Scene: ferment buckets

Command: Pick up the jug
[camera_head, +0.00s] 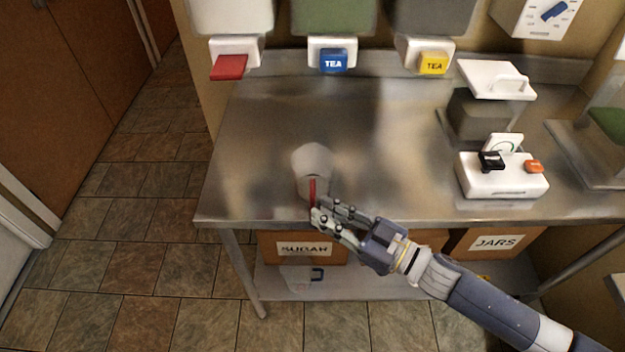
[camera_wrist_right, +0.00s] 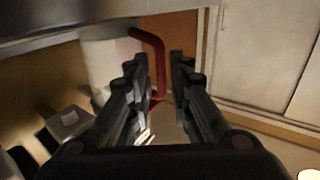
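A whitish jug (camera_head: 312,160) with a red handle (camera_head: 312,189) stands upright on the steel table, near its front edge. The handle faces the front. My right gripper (camera_head: 322,213) is at the table's front edge, right at the handle. In the right wrist view the red handle (camera_wrist_right: 159,66) shows between the two fingers of my right gripper (camera_wrist_right: 160,70). The fingers are apart, with a small gap beside the handle. The jug's pale body (camera_wrist_right: 103,62) is partly hidden behind the left finger. My left gripper is not in view.
The steel table (camera_head: 250,130) is clear left of the jug. Dispensers with a red tap (camera_head: 229,67), a blue tap (camera_head: 333,61) and a yellow tap (camera_head: 433,63) hang behind. A white device (camera_head: 500,180) stands right.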

